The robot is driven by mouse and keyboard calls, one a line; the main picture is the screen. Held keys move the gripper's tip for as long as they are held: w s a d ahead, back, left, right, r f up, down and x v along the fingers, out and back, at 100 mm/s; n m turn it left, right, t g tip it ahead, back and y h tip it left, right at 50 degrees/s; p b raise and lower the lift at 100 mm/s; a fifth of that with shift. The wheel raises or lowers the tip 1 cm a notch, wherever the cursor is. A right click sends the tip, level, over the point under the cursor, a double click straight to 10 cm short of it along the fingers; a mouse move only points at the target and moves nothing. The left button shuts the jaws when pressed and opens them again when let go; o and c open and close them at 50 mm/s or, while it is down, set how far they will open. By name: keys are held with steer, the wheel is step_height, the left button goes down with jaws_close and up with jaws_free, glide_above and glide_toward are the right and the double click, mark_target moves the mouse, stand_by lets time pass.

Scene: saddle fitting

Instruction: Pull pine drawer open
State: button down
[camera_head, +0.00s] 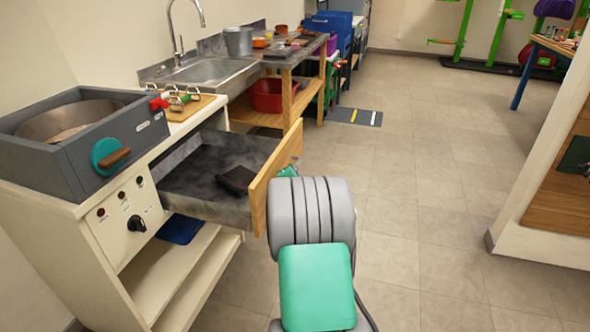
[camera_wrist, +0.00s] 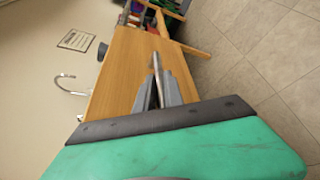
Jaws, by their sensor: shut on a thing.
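The pine drawer (camera_head: 275,180) is pulled well out of the cream cabinet (camera_head: 130,215), with its pine front standing out over the floor. Its grey inside shows, with a dark flat block (camera_head: 237,179) lying in it. In the wrist view the pine front (camera_wrist: 122,68) fills the middle, and a thin metal handle (camera_wrist: 158,72) runs out from between my fingers. My gripper (camera_wrist: 157,97) is shut on this handle at the drawer front.
A grey unit with a round basin (camera_head: 75,120) and a teal knob stands on the cabinet. Behind it are a sink (camera_head: 208,72) and a bench with a red tub (camera_head: 272,95).

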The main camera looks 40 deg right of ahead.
steer(key=shift+s+f, duration=0.1)
steer(key=c, duration=1.7)
jaws_free()
steer(key=p+v, duration=0.1)
steer(key=v, duration=0.6)
steer(key=shift+s+a, duration=0.25)
steer(key=shift+a, duration=0.1)
